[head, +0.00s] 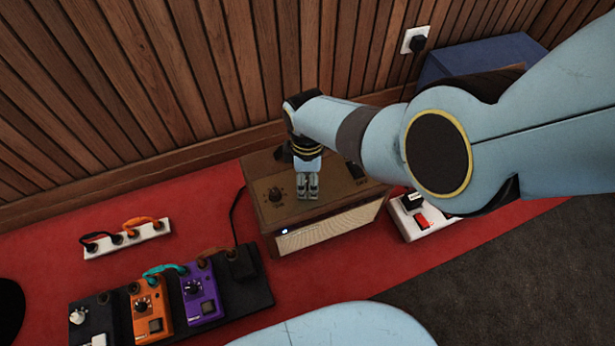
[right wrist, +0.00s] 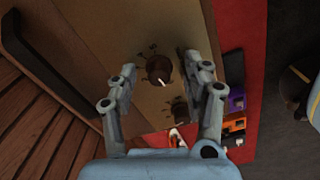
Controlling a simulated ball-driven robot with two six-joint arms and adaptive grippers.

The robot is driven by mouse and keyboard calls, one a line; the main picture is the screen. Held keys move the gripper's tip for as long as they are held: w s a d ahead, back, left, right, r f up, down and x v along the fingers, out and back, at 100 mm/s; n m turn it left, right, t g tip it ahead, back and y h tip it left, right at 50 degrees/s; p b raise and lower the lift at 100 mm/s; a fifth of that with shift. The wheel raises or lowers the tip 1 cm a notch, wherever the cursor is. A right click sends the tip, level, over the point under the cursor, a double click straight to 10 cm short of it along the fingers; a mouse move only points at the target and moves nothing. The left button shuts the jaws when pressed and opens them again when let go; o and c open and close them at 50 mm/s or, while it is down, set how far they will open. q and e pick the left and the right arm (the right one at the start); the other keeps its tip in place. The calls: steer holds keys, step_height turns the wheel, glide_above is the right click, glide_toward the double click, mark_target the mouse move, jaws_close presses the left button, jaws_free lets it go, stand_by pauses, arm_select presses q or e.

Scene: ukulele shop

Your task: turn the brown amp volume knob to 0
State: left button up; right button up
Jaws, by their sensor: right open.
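The brown amp (head: 325,238) stands on a red carpet against the wooden slat wall. My right gripper (head: 308,188) points down over its top panel, open and empty. In the right wrist view, a dark round knob (right wrist: 158,69) with a white pointer line shows between and beyond the open fingers, with marks around it. The pointer aims toward the lower right of that view. I cannot tell whether the fingertips touch the knob. A second dark knob (right wrist: 180,109) is beside it, and shows in the head view (head: 275,196) left of my gripper. My left gripper is out of view.
A pedalboard with an orange pedal (head: 150,308) and a purple pedal (head: 202,296) is left of the amp. A white power strip (head: 126,238) lies behind it.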

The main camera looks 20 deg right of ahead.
mark_target(308, 181)
steer(key=shift+r, duration=0.1)
steer(key=shift+r, duration=3.65)
